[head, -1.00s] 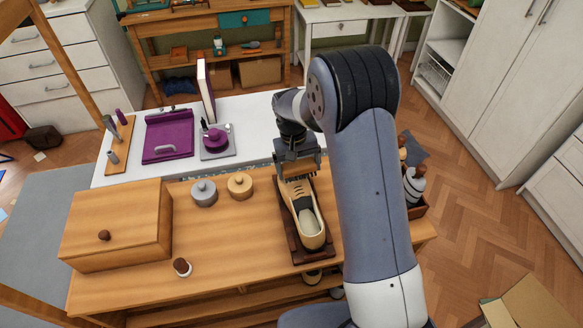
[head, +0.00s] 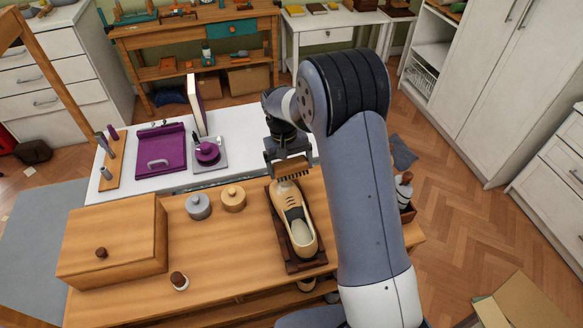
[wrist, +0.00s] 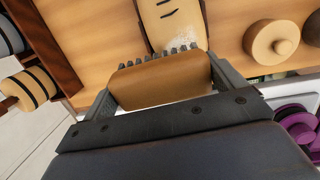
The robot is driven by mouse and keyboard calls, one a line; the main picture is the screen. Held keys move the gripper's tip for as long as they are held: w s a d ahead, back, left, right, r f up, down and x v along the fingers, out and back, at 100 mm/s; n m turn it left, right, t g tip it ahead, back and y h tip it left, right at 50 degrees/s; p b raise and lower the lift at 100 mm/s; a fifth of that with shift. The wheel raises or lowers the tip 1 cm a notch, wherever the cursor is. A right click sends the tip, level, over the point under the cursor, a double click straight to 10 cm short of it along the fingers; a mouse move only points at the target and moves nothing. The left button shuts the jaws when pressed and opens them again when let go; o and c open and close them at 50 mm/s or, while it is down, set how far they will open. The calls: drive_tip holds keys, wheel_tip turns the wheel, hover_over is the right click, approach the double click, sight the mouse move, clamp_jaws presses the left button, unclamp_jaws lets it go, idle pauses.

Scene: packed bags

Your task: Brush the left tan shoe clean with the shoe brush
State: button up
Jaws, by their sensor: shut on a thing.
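One tan shoe (head: 284,197) with dark laces stands on a dark brown board (head: 306,266) on the wooden bench, toe toward the back. Its toe also shows in the wrist view (wrist: 172,24), with a pale, dusty patch near the tip. My gripper (head: 289,163) is shut on the shoe brush (wrist: 160,82), a tan wooden block with dark bristles. The brush (head: 293,168) is at the toe end of the shoe, bristles down. I cannot tell whether the bristles touch the toe. Only one shoe shows fully; something pale is partly visible below the bench edge.
A wooden box (head: 115,240) with a knob and two round lidded tins (head: 198,206) stand left of the shoe. A white table (head: 240,128) with purple items lies behind. The bench between box and shoe is partly clear.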

drive_tip(key=shift+r, duration=0.6)
drive_tip(key=shift+w+a+r+p, duration=0.1)
drive_tip(key=shift+a+r+p, duration=0.05)
drive_tip(key=shift+r+p, duration=0.55)
drive_tip(key=shift+w+a+r+p, duration=0.1)
drive_tip(key=shift+r+p, duration=0.4)
drive_tip(key=shift+r, duration=0.35)
drive_tip(key=shift+f, duration=0.15)
drive_tip(key=b, duration=0.5)
hover_over(291, 185)
drive_tip(key=shift+f, duration=3.3)
drive_tip(key=shift+d+f+b, duration=0.1)
drive_tip(key=shift+f+b, duration=0.85)
drive_tip(key=shift+f, duration=0.05)
